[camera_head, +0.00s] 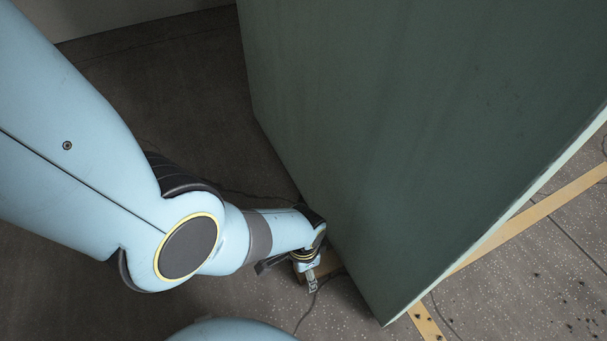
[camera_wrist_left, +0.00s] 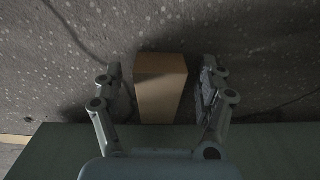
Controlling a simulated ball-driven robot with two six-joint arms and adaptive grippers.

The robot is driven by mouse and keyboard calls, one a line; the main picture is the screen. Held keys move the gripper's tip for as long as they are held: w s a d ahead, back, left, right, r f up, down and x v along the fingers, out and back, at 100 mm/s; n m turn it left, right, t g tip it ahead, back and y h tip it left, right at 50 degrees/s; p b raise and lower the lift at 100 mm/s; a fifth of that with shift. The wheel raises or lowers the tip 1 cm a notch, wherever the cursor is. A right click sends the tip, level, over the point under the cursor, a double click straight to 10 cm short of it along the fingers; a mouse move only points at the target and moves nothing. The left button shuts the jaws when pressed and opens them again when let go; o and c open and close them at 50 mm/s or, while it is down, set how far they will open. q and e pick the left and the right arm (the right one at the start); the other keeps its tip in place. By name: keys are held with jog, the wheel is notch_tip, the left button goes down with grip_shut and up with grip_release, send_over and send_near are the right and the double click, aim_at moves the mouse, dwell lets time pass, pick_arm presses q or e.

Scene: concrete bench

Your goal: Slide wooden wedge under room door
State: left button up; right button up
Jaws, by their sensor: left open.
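The wooden wedge (camera_wrist_left: 161,88) is a tan block on the floor in the left wrist view, between the two fingers of my left gripper (camera_wrist_left: 163,95). The fingers are open, one on each side, with a narrow gap to the wood. In the head view the left gripper (camera_head: 307,272) is low beside the green door (camera_head: 400,120), and only a bit of the wedge (camera_head: 328,264) shows behind it. The door's face also fills the bottom of the left wrist view (camera_wrist_left: 270,150). Whether the wedge touches the door is hidden. My right gripper is not in view.
The floor is dark and speckled, with thin cracks or cables across it. A yellow floor stripe (camera_head: 540,209) passes beyond the door's pale edge (camera_head: 500,229). A pale wall (camera_head: 110,15) stands at the upper left. The floor left of the door looks clear.

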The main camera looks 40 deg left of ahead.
pick_arm(q)
jog(key=shift+r, duration=0.15)
notch_tip(320, 180, up, 12)
dwell(0.6)
jog(key=shift+f, duration=0.2)
